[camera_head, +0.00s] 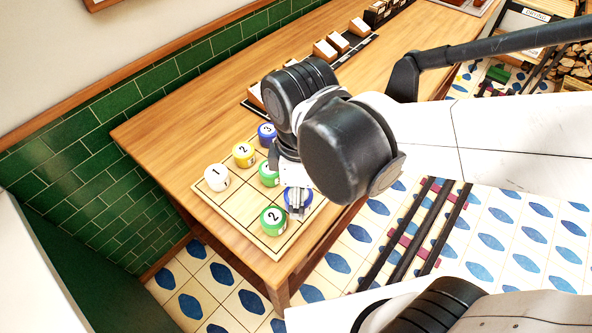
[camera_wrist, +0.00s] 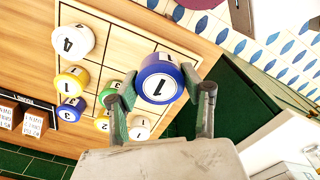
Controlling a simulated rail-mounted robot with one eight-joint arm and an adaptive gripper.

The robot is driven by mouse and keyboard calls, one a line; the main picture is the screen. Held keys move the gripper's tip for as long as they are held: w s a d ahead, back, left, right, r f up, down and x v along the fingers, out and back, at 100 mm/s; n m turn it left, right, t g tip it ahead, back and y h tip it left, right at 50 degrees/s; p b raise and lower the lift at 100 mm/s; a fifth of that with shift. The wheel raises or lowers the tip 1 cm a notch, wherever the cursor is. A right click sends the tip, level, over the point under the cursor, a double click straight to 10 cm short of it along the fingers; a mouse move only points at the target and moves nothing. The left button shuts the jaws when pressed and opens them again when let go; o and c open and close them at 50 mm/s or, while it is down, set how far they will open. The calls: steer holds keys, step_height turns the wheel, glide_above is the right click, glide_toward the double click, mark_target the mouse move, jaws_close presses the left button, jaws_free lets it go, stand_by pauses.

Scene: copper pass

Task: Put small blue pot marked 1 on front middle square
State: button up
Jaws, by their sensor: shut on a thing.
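The small blue pot marked 1 (camera_wrist: 160,79) is between the two fingers of my gripper, its numbered white face toward the wrist camera. In the head view the blue pot (camera_head: 291,196) is partly hidden by the fingers. My gripper (camera_head: 297,207) is shut on it, over the right part of the gridded wooden board (camera_head: 238,204). I cannot tell whether the pot touches the board. A green pot marked 2 (camera_head: 273,220) stands close by, at lower left. Another green pot (camera_head: 268,174) stands above and left of the gripper, partly hidden.
Other pots on the board are a white one marked 1 (camera_head: 216,178), a yellow one marked 2 (camera_head: 244,154) and a blue one marked 3 (camera_head: 267,133). The wrist view shows a white pot marked 4 (camera_wrist: 73,41). Boxes with cards (camera_head: 325,50) stand farther along the table.

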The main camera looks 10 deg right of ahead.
steer(key=w+f, duration=0.1)
steer(key=w, duration=0.1)
steer(key=w+d+f, duration=0.1)
steer(key=w, duration=0.1)
steer(key=w+f, duration=0.2)
steer(key=shift+w+d+b, duration=0.15)
steer(key=shift+d+b, duration=0.2)
steer(key=shift+b, duration=0.05)
steer(key=shift+f+b, duration=0.3)
steer(key=shift+f, duration=1.7)
steer(key=shift+f, duration=0.1)
steer(key=o, duration=1.3)
steer(key=shift+c, duration=0.2)
